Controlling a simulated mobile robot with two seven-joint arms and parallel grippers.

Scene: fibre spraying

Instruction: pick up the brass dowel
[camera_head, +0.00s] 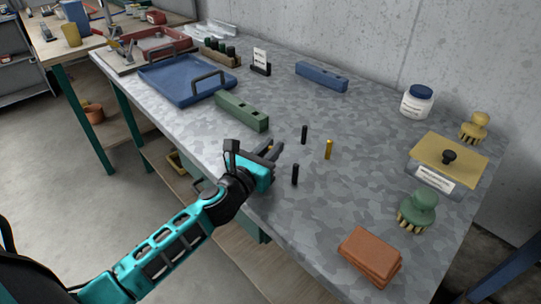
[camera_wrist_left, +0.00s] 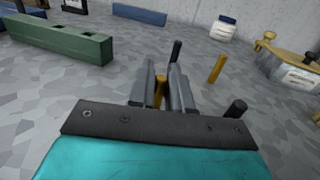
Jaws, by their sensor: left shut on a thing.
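My left gripper (camera_head: 272,151) is low over the near side of the grey table, its fingers closed. In the left wrist view the fingers (camera_wrist_left: 160,88) are shut on a brass dowel (camera_wrist_left: 159,92), which is partly hidden between them. I cannot tell whether the held dowel touches the table. A second brass dowel (camera_head: 328,149) stands upright to the right, apart from the gripper; it also shows in the left wrist view (camera_wrist_left: 217,67). My right gripper is not in view.
Two black pegs (camera_head: 304,134) (camera_head: 294,174) stand close to the gripper. A green block with holes (camera_head: 241,111) and a blue tray (camera_head: 180,86) lie to the left. A green brush (camera_head: 418,212), orange blocks (camera_head: 371,254) and a yellow-lidded box (camera_head: 447,163) are to the right.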

